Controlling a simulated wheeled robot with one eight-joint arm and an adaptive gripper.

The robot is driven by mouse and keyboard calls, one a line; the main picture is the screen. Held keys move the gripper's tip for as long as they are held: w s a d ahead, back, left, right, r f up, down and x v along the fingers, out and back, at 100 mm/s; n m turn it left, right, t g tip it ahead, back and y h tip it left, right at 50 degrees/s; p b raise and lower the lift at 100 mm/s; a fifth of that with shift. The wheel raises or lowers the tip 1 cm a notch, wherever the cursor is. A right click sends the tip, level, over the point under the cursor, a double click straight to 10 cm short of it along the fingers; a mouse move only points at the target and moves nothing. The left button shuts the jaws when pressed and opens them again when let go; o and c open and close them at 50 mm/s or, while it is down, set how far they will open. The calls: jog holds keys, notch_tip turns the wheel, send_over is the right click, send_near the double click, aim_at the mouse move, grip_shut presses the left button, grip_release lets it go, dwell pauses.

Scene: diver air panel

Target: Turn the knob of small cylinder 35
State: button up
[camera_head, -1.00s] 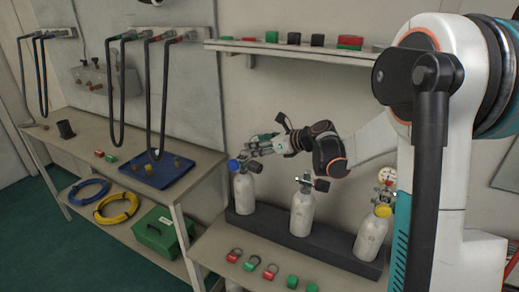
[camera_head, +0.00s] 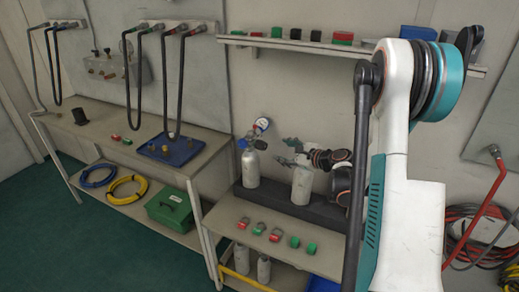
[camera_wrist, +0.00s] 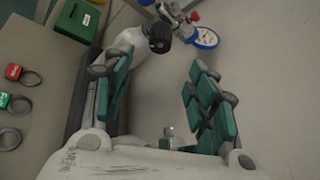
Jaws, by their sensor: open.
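Small white cylinders stand in a dark holder on the bench; I cannot read a number 35 on any. The left cylinder (camera_head: 250,168) has a black knob (camera_head: 260,145) and a blue-rimmed gauge above it. In the wrist view the black knob (camera_wrist: 159,37) and the blue-rimmed gauge (camera_wrist: 205,38) lie beyond my fingertips. My gripper (camera_head: 284,152) is open and empty, apart from the knob, to its right. It is above the middle cylinder (camera_head: 301,186), whose top it partly hides. My arm hides the right end of the holder.
Red and green ringed pieces (camera_head: 259,228) lie along the bench front. A shelf (camera_head: 265,41) with colored blocks runs above. At left are hanging black hoses (camera_head: 181,90), a blue tray (camera_head: 190,150) and a green box (camera_head: 170,211). Red hoses (camera_head: 487,215) hang at right.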

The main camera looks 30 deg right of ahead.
aim_at(265, 147)
jog(key=b+x, duration=0.2)
jog(key=x, duration=1)
jog(key=shift+w+a+b, duration=0.1)
jog(key=shift+b, duration=0.3)
jog(key=c, duration=1.1)
